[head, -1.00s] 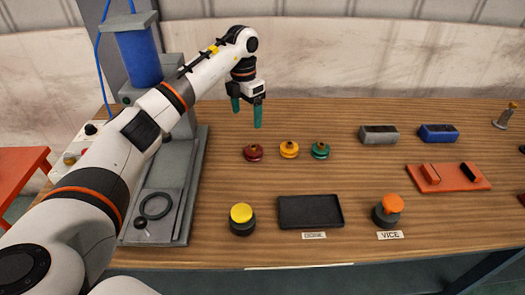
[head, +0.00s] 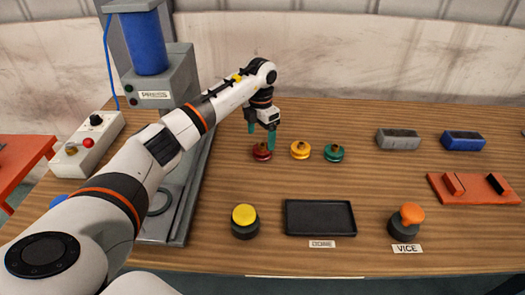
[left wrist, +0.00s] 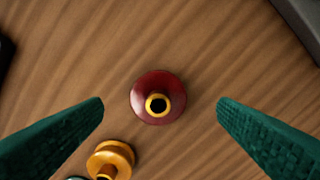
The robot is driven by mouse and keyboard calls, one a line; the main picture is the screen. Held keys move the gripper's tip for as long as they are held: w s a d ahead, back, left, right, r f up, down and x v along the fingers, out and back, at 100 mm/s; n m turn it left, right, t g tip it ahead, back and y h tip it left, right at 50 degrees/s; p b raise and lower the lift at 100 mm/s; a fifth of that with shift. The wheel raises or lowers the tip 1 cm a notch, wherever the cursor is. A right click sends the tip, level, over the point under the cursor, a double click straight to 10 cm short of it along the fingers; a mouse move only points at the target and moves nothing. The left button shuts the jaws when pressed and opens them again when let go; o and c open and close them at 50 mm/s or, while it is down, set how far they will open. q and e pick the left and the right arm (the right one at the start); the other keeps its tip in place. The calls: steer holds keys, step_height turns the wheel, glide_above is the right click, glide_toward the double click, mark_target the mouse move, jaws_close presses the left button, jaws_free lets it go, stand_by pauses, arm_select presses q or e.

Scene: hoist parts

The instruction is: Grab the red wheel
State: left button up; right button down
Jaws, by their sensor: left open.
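The red wheel (head: 262,152) lies on the wooden table, leftmost of three small wheels in the head view. It has a gold hub with a dark hole, seen from above in the left wrist view (left wrist: 158,97). My left gripper (head: 261,140) is open with green fingers, just above and behind the red wheel. In the left wrist view the red wheel sits between the two spread fingers (left wrist: 160,108), slightly ahead of their tips, touching neither. My right gripper is not in view.
A yellow wheel (head: 300,150) and a green wheel (head: 334,153) stand close to the right. A black tray (head: 320,217), a yellow button (head: 244,221) and an orange button (head: 406,222) are nearer the front. A grey press with a blue cylinder (head: 144,42) stands left.

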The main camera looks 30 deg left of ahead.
mark_target(262, 145)
arm_select(q)
steer(key=f, duration=0.2)
steer(key=f+p, duration=0.1)
steer(key=f, duration=0.2)
steer(key=shift+w+d, duration=0.15)
steer(key=shift+w, duration=0.05)
steer(key=shift+c, duration=0.5)
steer(key=shift+r, duration=0.1)
steer(key=c, duration=1.4)
